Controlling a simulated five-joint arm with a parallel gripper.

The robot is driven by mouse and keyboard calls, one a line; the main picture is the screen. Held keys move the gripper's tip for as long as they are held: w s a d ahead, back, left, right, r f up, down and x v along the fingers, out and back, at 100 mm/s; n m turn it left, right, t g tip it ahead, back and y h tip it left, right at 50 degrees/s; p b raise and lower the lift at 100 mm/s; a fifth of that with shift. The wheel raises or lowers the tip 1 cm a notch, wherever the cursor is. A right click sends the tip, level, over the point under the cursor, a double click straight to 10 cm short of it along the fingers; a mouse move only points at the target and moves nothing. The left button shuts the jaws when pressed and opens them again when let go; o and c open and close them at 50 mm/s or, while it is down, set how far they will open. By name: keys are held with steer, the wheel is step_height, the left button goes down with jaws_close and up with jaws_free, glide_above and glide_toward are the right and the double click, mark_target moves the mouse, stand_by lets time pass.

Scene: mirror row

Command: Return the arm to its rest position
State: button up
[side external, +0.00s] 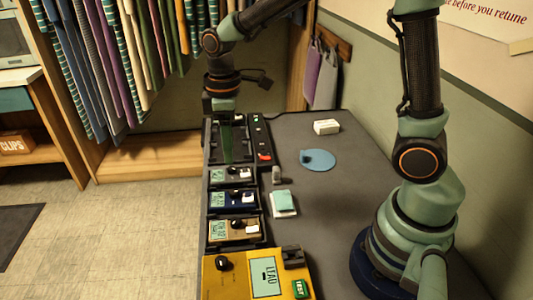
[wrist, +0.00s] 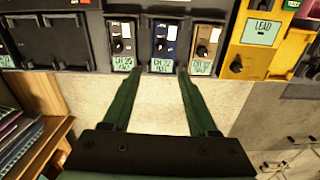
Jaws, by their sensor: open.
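My gripper (side external: 227,158) hangs over the far end of the row of modules in the side view, its green fingers pointing down. In the wrist view my gripper (wrist: 155,74) has its two green fingers spread apart with nothing between them. The fingertips appear just short of the small modules' lower edges there. From these views I cannot tell the exact height of the fingertips above the row.
Below lie a grey module (side external: 232,175), a navy one (side external: 222,206) and a tan one (side external: 248,229), then a yellow LEAD unit (side external: 233,283). A blue disc (side external: 318,160), white box (side external: 326,127) and pale pad (side external: 283,203) lie right. Hanging clothes (side external: 110,50) are behind left.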

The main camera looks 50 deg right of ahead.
steer(key=s+d+r+m+t, duration=0.5)
steer(key=s+d+r+m, duration=0.1)
steer(key=s+r+m, duration=0.2)
steer(key=shift+s+r+t, duration=0.3)
steer(key=shift+s+r, duration=0.1)
steer(key=shift+s, duration=0.45)
stand_by(1.0)
